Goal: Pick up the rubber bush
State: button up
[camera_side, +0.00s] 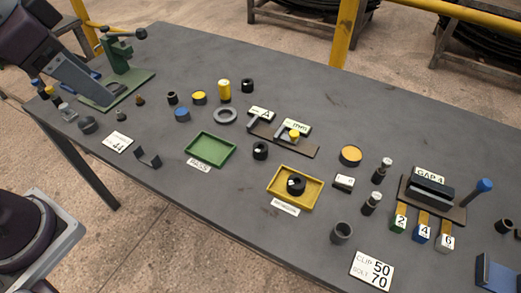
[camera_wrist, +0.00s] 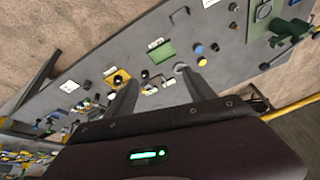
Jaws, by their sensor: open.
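Several short black hollow cylinders that look like rubber bushes are on the grey table. One black bush (camera_side: 296,185) sits inside the yellow tray (camera_side: 272,201). Another black bush (camera_side: 260,151) stands on the table between the green and yellow trays. Further black ones stand at the back (camera_side: 247,85) and left of the yellow disc (camera_side: 172,98). I cannot tell which the task means. My gripper (camera_wrist: 158,84) is open and empty in the wrist view, high above the table. In the side view it is at the upper left, apart from all the bushes.
A green tray (camera_side: 208,161) labelled PASS lies mid-table. A green hand press (camera_side: 118,52) stands at the back left. A gauge fixture (camera_side: 284,140) and a gap block (camera_side: 432,190) stand upright among the parts. A grey cup (camera_side: 341,232) is near the front edge.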

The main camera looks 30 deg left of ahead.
jog(key=w+d+f+m+g, duration=0.25)
jog(key=w+m, duration=0.25)
jog(key=w, duration=0.7)
jog(key=m+g+h, duration=0.1)
jog(key=m+g, duration=0.1)
jog(key=m, duration=0.6)
send_over(261, 147)
jog(key=s+a, duration=0.2)
notch_tip(261, 147, down, 20)
jog(key=shift+m, duration=0.9)
jog(key=f, duration=0.4)
jog(key=d+f, duration=0.1)
jog(key=f, duration=0.3)
jog(key=w+d+f, duration=0.1)
jog(key=f, duration=0.2)
jog(key=shift+d+f, duration=0.2)
jog(key=shift+f, duration=0.2)
grip_shut()
jog(key=shift+r, duration=0.1)
